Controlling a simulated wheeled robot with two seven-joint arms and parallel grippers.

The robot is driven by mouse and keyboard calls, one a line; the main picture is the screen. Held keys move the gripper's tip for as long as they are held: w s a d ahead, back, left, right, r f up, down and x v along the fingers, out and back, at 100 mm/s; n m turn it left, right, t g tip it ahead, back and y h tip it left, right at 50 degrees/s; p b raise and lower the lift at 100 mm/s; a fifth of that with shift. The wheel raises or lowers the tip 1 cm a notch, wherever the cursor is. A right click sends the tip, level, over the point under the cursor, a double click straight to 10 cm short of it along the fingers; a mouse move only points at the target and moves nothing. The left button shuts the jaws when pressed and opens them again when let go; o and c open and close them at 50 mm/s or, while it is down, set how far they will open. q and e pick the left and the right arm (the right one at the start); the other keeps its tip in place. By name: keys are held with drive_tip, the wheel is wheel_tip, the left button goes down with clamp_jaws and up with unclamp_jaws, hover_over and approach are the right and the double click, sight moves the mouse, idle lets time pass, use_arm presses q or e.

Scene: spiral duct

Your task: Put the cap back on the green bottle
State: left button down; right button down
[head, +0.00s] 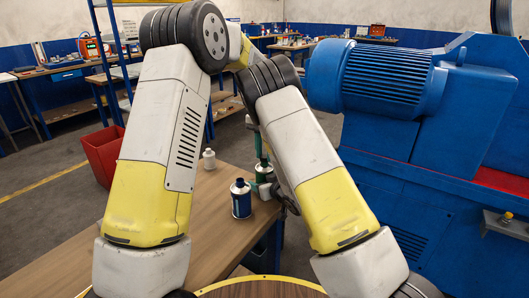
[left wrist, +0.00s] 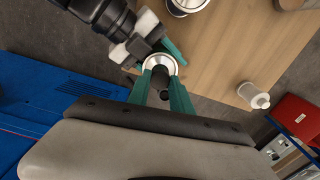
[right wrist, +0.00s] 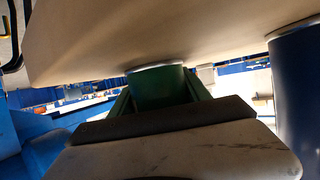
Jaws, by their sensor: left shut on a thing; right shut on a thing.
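The green bottle (head: 263,173) stands upright on the table, partly behind my right arm. It has a silver shoulder, seen from above in the left wrist view (left wrist: 158,62). My right gripper (head: 268,190) is shut around its body; the right wrist view shows the fingers on both sides of the green body (right wrist: 163,88). My left gripper (head: 259,145) points down over the bottle. In the left wrist view its teal fingers are shut on the dark cap (left wrist: 160,77), above the bottle's shoulder. I cannot tell whether the cap touches the neck.
A blue bottle (head: 241,202) with a black cap stands close by, nearer me on the wooden table (head: 215,225). A small white bottle (head: 208,159) stands farther back. A red crate (head: 103,153) is left of the table; a large blue machine (head: 430,150) is at the right.

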use_arm(q)
drive_tip(key=shift+f, duration=0.55)
